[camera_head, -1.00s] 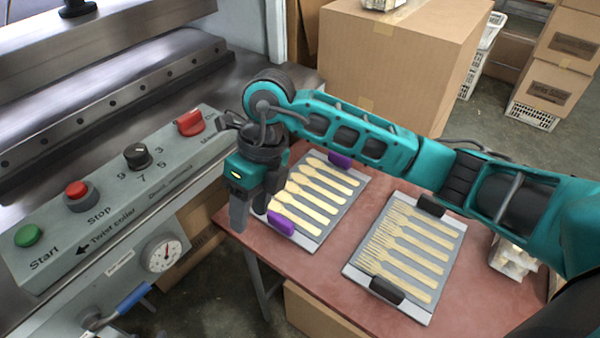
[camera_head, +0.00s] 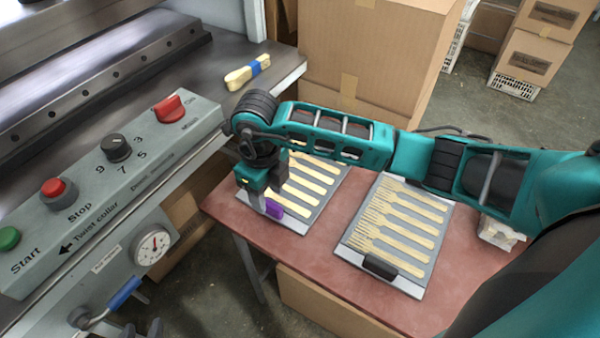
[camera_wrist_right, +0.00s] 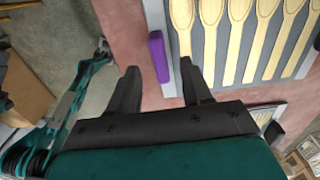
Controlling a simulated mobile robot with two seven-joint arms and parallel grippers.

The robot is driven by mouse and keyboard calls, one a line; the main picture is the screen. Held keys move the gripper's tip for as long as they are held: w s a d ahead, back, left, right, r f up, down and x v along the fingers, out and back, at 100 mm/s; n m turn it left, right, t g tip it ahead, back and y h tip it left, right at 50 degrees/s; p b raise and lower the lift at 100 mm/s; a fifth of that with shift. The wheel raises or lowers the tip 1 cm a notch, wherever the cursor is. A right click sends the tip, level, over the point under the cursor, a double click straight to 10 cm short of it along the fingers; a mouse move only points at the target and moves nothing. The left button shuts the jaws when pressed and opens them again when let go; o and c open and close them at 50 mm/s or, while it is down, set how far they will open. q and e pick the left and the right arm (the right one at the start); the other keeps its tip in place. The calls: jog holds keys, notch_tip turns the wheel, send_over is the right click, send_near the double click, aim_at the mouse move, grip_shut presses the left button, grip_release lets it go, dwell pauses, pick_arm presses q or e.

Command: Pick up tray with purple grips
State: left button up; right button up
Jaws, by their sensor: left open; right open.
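The tray with purple grips (camera_head: 293,226) lies flat on the red-brown table, holding several pale wooden cutlery pieces. Its near purple grip (camera_head: 273,208) shows beside my right gripper (camera_head: 262,202); the far grip is hidden behind my arm. In the right wrist view the purple grip (camera_wrist_right: 159,57) appears between the two open fingertips of my right gripper (camera_wrist_right: 158,72), with nothing held. The tray's light rim (camera_wrist_right: 160,25) runs beside the grip. Contact with the fingers cannot be made out. My left gripper is not clearly visible in either view.
A second tray with black grips (camera_head: 350,255) lies close to the right on the table (camera_head: 300,250). The press panel (camera_head: 110,185) stands to the left. A blue-banded wooden bundle (camera_head: 247,72) rests on the press top. Large cardboard boxes (camera_head: 365,50) stand behind.

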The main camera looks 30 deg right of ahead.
notch_tip(320, 180, down, 2)
jog(key=shift+f, duration=0.1)
grip_shut()
dwell(0.5)
jog(key=shift+w, duration=0.1)
dwell(0.9)
